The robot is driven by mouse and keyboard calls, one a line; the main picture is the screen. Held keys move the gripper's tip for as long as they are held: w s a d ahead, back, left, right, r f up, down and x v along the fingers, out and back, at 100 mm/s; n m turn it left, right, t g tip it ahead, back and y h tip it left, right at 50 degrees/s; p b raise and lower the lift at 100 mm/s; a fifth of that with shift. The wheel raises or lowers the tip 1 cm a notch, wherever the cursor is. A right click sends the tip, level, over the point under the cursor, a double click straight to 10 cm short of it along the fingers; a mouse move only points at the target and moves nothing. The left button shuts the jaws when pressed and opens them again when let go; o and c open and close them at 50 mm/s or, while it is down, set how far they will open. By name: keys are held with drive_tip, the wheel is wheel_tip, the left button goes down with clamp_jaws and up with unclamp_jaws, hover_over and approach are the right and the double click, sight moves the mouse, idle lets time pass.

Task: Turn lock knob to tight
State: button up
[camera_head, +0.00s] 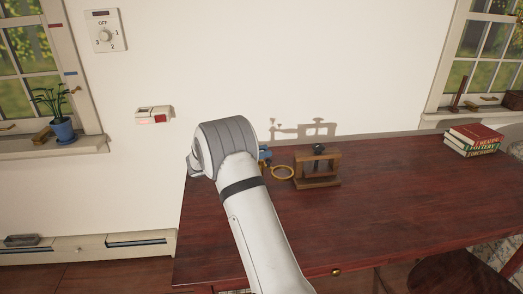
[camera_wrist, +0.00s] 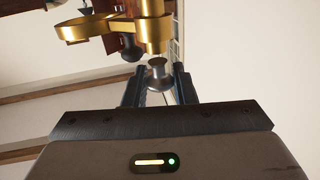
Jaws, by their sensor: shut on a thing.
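In the wrist view my gripper (camera_wrist: 159,80) has a dark finger on each side of a small grey metal knob (camera_wrist: 158,71), and it is shut on this knob. The knob sits below a brass fitting (camera_wrist: 153,34) with a brass ring (camera_wrist: 84,31) at its left. Another dark round knob (camera_wrist: 130,49) shows just behind, under the brass. No tightness mark is readable.
The frame stands on a dark red wooden table (camera_head: 400,185). A stack of books (camera_head: 472,140) lies at the back right. A wall dial (camera_head: 104,34) and a small white wall box (camera_head: 153,115) are at the left. The table between frame and books is clear.

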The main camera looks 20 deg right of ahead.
idle(0.3)
drive_tip(key=o, duration=1)
drive_tip(key=a, duration=0.7)
drive_tip(key=shift+w+a, duration=0.25)
drive_tip(key=shift+a, duration=0.1)
